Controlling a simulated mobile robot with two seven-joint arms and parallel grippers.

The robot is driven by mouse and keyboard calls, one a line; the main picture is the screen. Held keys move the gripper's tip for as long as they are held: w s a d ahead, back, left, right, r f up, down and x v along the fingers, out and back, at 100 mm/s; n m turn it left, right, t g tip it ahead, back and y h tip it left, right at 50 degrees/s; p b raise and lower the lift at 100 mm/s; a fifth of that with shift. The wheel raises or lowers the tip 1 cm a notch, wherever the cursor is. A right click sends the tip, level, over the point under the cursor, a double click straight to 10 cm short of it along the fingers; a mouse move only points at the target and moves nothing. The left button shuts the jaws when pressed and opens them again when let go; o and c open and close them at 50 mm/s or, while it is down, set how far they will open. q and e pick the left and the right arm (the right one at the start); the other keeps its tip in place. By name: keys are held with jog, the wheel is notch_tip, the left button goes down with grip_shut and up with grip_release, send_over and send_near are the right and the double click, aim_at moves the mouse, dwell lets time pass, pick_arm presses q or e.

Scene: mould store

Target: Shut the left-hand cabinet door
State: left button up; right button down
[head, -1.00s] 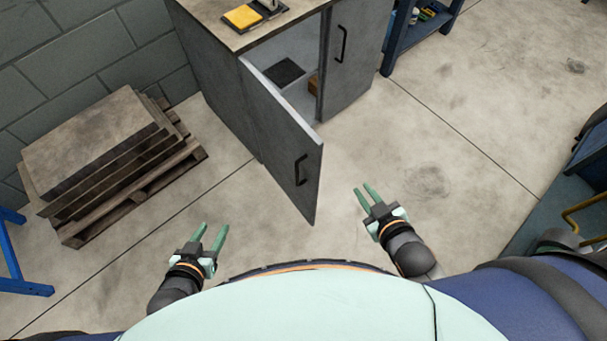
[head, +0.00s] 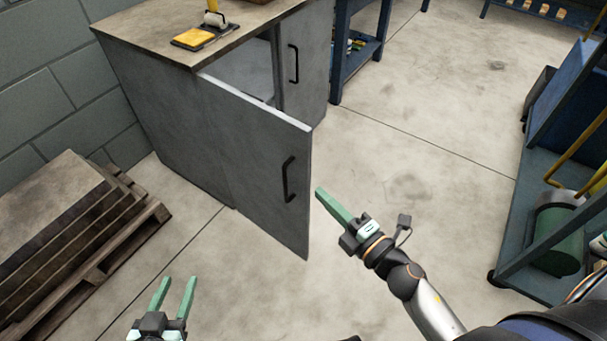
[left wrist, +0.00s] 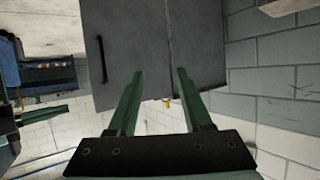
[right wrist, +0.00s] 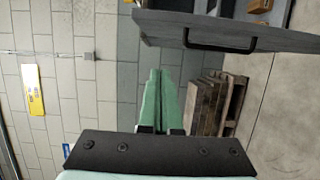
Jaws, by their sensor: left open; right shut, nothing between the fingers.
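The left-hand cabinet door (head: 265,165) is grey with a black bar handle (head: 289,179). It stands wide open, swung out toward me from the grey cabinet (head: 160,120). My right gripper (head: 320,192) is shut and empty, just right of the door's free edge and apart from it in the head view. The door and its handle also show at the top of the right wrist view (right wrist: 235,34). My left gripper (head: 176,283) is open and empty, low in front of the door. The left wrist view shows the door (left wrist: 128,50) beyond its fingers.
The right-hand door (head: 305,65) of the cabinet is shut. A stack of slabs on a pallet (head: 100,255) stands at the left. A blue shelf unit (head: 357,55) is beside the cabinet, and a blue trolley (head: 560,130) is at the right. Floor between them is clear.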

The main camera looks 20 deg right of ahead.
aim_at(308, 159)
jog(key=w, duration=1.1)
jog(key=shift+w+a+p, duration=0.15)
jog(key=shift+w+p, duration=0.1)
jog(key=shift+p, duration=0.05)
pick_arm(q)
jog(key=shift+s+f+g, duration=0.3)
jog(key=shift+s+f, duration=0.05)
jog(key=shift+f, duration=0.2)
jog(key=shift+s+f+g, duration=0.3)
jog(key=shift+f, duration=0.25)
pick_arm(e)
jog(key=shift+w, duration=0.1)
jog(key=shift+d, duration=0.2)
